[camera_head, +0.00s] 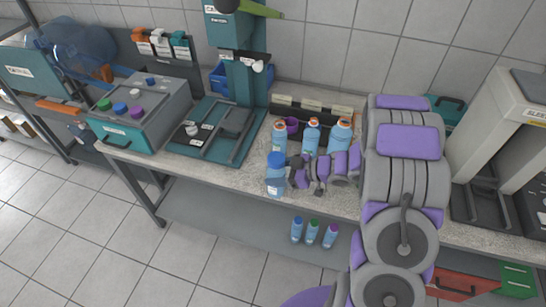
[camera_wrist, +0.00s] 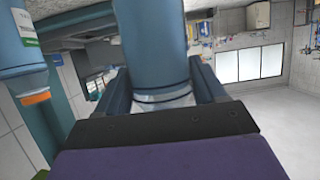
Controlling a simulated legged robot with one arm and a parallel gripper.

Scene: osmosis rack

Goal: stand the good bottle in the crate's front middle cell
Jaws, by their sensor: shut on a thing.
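My gripper (camera_head: 287,178) is shut on a blue bottle with a darker blue cap (camera_head: 276,172), held roughly upright near the bench's front edge. In the wrist view the bottle (camera_wrist: 152,45) fills the space between the two fingers of my gripper (camera_wrist: 163,85). Three orange-capped blue bottles stand just behind: a left one (camera_head: 279,137), a middle one (camera_head: 312,139) and a right one (camera_head: 340,136). Behind them is a dark holder with pale labels (camera_head: 312,105); I cannot tell whether it is the crate. A blue bin (camera_head: 218,78) sits farther back. The crate's front middle cell cannot be made out.
A teal press (camera_head: 240,80) with a tray base stands left of the bottles, beside a control box (camera_head: 140,112) with coloured knobs. A grey-white machine (camera_head: 490,130) stands at right. Small bottles (camera_head: 313,232) stand on the lower shelf. Bare bench (camera_head: 235,178) lies left of my gripper.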

